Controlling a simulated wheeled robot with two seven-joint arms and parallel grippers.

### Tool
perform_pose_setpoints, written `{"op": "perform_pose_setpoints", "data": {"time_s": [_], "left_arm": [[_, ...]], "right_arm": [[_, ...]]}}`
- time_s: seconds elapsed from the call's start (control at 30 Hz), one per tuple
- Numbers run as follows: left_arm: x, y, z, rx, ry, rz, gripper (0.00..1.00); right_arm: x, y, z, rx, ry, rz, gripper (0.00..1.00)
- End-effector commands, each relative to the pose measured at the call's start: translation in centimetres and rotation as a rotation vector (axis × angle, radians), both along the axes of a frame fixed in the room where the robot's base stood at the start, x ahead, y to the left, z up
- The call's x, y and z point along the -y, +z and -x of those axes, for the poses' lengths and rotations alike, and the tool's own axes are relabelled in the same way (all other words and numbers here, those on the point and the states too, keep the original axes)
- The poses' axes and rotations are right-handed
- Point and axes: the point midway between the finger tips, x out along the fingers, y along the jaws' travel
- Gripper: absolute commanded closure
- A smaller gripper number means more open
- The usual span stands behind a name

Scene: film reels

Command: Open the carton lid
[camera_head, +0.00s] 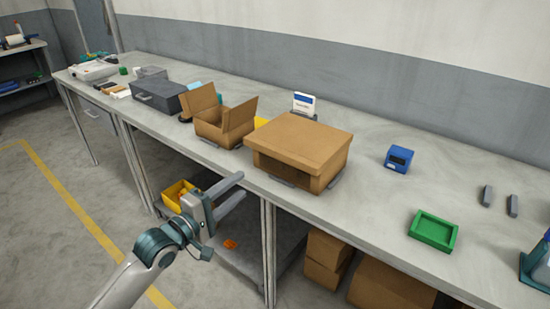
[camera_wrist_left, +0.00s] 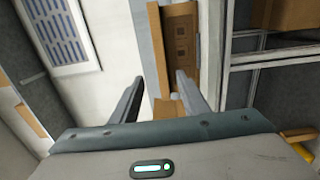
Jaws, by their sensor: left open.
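The cardboard carton (camera_head: 287,172) stands on the workbench near its front edge, with its wide flat lid (camera_head: 302,137) down over the top. A dark gap shows along its front below the lid. My left gripper (camera_head: 240,186) is open and empty, in front of the bench edge, to the left of the carton and apart from it. The two open fingers also show in the left wrist view (camera_wrist_left: 158,90), with nothing between them. My right gripper is not in view.
An open carton (camera_head: 221,132) with raised flaps stands left of the lidded one. A white-and-blue card (camera_head: 304,103) stands behind. A blue device (camera_head: 398,159) and a green tray (camera_head: 432,232) lie to the right. Bare bench (camera_head: 370,200) lies between carton and tray.

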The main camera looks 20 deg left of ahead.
Motion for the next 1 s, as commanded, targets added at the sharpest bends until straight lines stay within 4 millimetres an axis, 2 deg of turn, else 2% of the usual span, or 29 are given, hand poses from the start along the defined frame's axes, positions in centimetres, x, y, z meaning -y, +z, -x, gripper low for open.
{"op": "perform_pose_setpoints", "data": {"time_s": [0.17, 0.37, 0.57, 1.0], "left_arm": [[0.2, 0.1, -0.8, 0.001, 0.001, 0.0, 0.59], [1.0, 0.2, -2.8, 0.002, 0.001, 0.0, 0.59], [2.1, 0.2, -5.9, 0.001, 0.001, 0.0, 0.59], [4.7, 0.2, -13.1, 0.0, 0.001, 0.0, 0.59]], "right_arm": [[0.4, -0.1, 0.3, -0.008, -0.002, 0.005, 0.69], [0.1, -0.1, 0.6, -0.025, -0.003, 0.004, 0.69], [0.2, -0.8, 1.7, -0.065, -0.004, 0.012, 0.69], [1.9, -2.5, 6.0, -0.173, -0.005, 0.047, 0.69]]}}
